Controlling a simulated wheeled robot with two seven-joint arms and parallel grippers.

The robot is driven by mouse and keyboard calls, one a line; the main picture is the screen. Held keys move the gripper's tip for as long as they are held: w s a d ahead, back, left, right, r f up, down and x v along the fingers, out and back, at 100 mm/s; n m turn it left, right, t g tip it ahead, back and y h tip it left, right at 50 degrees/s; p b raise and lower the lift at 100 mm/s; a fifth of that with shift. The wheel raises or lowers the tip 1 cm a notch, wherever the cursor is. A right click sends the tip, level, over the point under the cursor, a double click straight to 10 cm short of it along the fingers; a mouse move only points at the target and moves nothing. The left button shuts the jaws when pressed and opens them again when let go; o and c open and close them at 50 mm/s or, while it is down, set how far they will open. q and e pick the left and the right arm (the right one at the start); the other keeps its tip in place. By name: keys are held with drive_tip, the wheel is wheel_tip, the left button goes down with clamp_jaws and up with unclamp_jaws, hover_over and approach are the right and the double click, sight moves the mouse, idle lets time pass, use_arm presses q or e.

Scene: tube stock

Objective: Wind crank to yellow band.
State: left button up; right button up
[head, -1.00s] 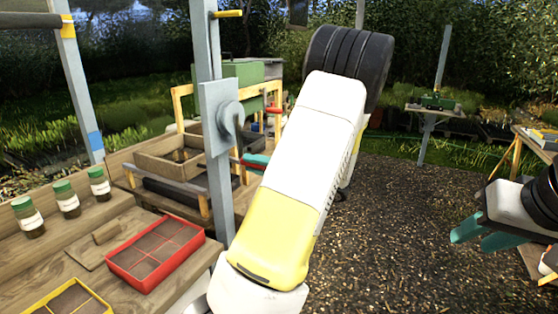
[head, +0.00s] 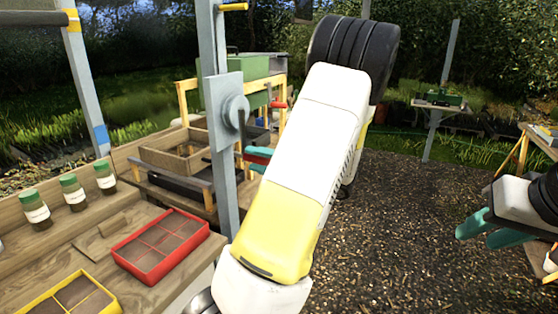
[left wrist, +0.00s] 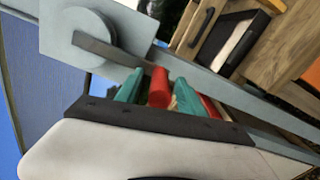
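The crank's round grey hub (head: 236,110) sits on a plate fixed to a grey post; its arm hangs down. The red crank handle (left wrist: 159,88) lies between the teal fingers of my left gripper (left wrist: 160,84) in the left wrist view, with a narrow gap beside the right finger. In the head view my left gripper (head: 258,156) is beside the crank, partly hidden by my forearm. The yellow band (head: 72,22) is high on the left post, level with the end of a dark roll (head: 28,19). My right gripper (head: 484,230) is open and empty at the right.
A blue band (head: 101,135) is lower on the left post. The wooden bench holds a red tray (head: 158,262), a yellow tray (head: 45,304) and green-capped jars (head: 73,193). A wooden bench with crates stands behind the crank post. Gravel ground at right is clear.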

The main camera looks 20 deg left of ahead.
use_arm(q)
drive_tip(key=d, duration=0.7)
drive_tip(key=shift+s+d, duration=0.3)
drive_tip(key=shift+d, duration=0.1)
drive_tip(key=s+f+n+g+h, duration=0.3)
drive_tip(key=s+f+n+h, duration=0.1)
drive_tip(key=s+n+h, duration=0.85)
drive_tip(key=s+d+r+n+t+h, duration=0.3)
drive_tip(key=d+n, duration=0.4)
drive_tip(key=n, duration=0.3)
drive_tip(key=s+d+r+n+t+h, duration=0.3)
drive_tip(key=d+r+n, duration=0.3)
drive_tip(key=n, duration=0.5)
drive_tip(key=shift+d+r+t+h, duration=0.2)
drive_tip(key=shift+d+t+h, duration=0.25)
drive_tip(key=shift+t+h, duration=0.4)
